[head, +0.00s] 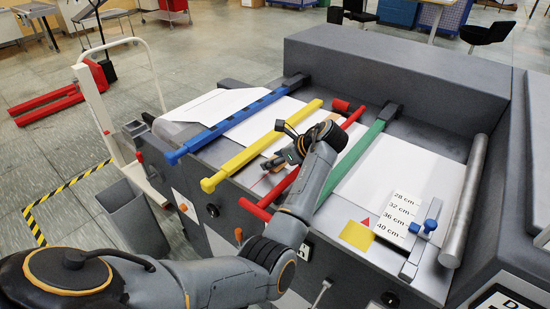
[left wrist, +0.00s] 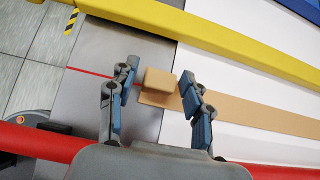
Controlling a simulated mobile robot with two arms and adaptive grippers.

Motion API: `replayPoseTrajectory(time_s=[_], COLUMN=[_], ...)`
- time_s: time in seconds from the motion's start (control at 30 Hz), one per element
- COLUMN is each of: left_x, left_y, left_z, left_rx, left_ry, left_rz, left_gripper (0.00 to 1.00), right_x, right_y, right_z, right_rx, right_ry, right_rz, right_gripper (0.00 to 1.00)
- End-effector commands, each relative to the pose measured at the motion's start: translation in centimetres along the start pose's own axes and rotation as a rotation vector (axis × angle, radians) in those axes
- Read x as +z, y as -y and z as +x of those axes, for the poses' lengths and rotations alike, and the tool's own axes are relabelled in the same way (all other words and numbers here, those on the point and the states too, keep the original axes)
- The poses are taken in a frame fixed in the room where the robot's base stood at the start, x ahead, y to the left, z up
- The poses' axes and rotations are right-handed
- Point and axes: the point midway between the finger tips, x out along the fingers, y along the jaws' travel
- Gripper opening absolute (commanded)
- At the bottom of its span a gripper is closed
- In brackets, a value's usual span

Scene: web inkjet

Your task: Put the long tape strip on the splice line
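The long tape strip (left wrist: 250,115) is a flat tan band between the yellow and red bars. In the left wrist view it lies over the white web, and its end with a raised tan block (left wrist: 158,82) is over the grey table. A thin red line (left wrist: 90,73), seemingly the splice line, runs toward the block; whether it continues under the strip is hidden. My left gripper (left wrist: 160,72) is open, its fingers on either side of the block with small gaps visible. In the head view my left gripper (head: 274,162) is partly hidden by its arm. My right gripper is out of view.
A blue bar (head: 230,122), yellow bar (head: 255,148), red bar (head: 290,185) and green bar (head: 357,152) cross the white web (head: 395,172). A length scale (head: 400,213), yellow patch (head: 357,235) and metal roller (head: 463,205) are at the right. A grey bin (head: 130,212) stands left.

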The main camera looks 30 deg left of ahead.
Motion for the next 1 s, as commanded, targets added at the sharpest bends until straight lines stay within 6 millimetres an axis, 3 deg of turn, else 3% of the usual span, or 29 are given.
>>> replayPoseTrajectory(time_s=[0.37,0.8,1.0], left_x=[0.2,0.2,0.3], left_y=[0.0,0.1,0.1], left_z=[-0.2,-8.9,-11.6], left_rx=[-0.002,-0.005,-0.002], left_ry=[0.0,0.0,0.001], left_rz=[-0.003,-0.002,-0.001], left_gripper=[0.53,0.53,0.53], right_x=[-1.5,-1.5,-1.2], right_y=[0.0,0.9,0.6], right_z=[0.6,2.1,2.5], right_rx=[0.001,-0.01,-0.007], right_ry=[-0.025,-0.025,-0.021], right_rz=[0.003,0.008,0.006], right_gripper=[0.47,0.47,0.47])
